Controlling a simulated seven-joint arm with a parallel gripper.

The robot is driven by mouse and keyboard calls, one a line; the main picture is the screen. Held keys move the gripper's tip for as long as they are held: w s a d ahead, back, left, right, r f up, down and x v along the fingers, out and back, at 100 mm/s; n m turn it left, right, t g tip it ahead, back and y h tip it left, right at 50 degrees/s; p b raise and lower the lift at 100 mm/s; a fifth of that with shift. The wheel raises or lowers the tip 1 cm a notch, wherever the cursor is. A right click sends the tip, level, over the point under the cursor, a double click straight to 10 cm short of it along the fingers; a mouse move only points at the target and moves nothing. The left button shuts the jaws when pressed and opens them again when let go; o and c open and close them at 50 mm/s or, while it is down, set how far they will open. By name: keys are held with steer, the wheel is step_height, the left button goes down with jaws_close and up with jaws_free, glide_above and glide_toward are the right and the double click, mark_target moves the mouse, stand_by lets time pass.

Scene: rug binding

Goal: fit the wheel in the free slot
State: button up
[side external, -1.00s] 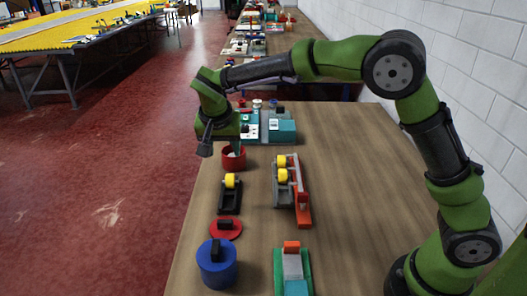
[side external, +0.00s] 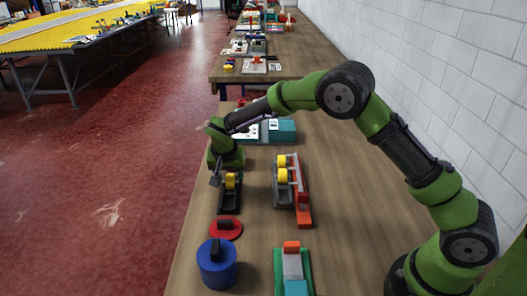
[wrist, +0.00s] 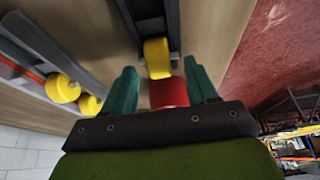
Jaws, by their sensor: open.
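A yellow wheel (side external: 230,181) sits in a narrow black holder (side external: 229,201) on the wooden table. It also shows in the wrist view (wrist: 158,57), ahead of and between my gripper's fingers. My gripper (wrist: 160,68) is open, with two teal fingers spread apart and nothing held. In the side view its fingers are mostly hidden, and its green body is just behind the wheel. A grey and orange rack (side external: 302,205) stands to the right with two yellow wheels (side external: 282,160) (side external: 282,175) at its far part. I cannot clearly make out its free slot.
A red round container (wrist: 168,93) lies between my fingers in the wrist view. A green-based block set (side external: 293,270) is front right. A teal box (side external: 282,131) stands behind. Bare table lies right of the rack.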

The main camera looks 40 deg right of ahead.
steer(key=shift+w+f, duration=0.1)
jaws_close()
stand_by(0.3)
